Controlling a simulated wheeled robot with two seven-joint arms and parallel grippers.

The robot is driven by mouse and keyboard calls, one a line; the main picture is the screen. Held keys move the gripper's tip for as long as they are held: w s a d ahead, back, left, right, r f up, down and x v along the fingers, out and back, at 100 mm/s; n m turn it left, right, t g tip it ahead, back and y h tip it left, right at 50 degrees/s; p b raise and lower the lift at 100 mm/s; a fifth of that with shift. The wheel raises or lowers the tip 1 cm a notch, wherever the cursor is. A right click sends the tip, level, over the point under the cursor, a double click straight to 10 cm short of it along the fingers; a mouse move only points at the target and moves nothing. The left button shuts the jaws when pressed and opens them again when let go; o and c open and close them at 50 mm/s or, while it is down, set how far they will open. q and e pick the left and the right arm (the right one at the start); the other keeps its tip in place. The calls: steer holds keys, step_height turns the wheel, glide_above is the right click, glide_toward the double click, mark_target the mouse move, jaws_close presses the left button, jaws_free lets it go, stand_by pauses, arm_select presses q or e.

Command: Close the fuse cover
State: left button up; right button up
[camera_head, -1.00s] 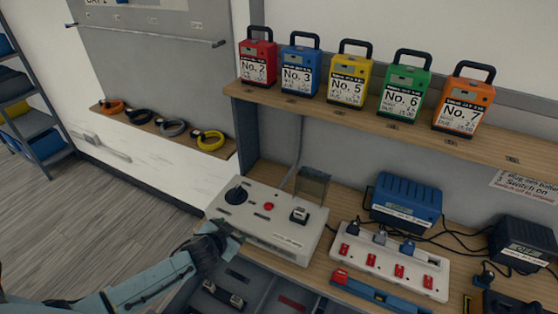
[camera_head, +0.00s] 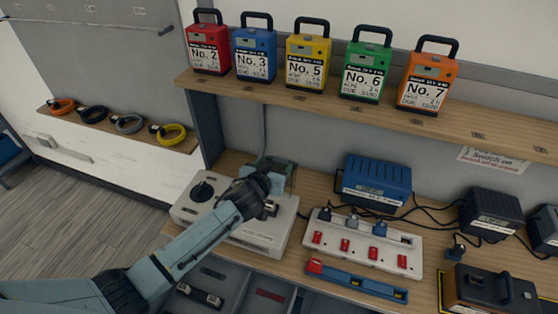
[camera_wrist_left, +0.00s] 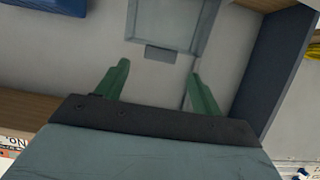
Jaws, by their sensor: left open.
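The fuse cover (camera_head: 289,178) is a see-through plate standing raised at the back of the pale control box (camera_head: 262,238). My left gripper (camera_head: 277,168) is at the cover, above the back of the box, and partly hides it. In the left wrist view the cover (camera_wrist_left: 172,22) shows as a framed clear panel with a small grey tab (camera_wrist_left: 160,53) on its edge. The green fingers of my left gripper (camera_wrist_left: 158,72) are apart, one on each side of the tab, with nothing between them. A small fuse block (camera_head: 271,209) sits on the box top. My right gripper is out of view.
A black knob (camera_head: 202,191) stands on the box's left. A blue charger (camera_head: 376,183) and a white power strip (camera_head: 362,245) are to the right. Several battery packs stand on the shelf (camera_head: 300,98) above. An open drawer (camera_head: 232,284) lies below the box.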

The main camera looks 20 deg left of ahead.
mark_target(280, 159)
arm_select(q)
steer(key=shift+b+x, duration=0.3)
steer(key=shift+x, duration=2.35)
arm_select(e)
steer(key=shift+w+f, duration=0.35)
arm_select(q)
steer(key=shift+c, duration=0.2)
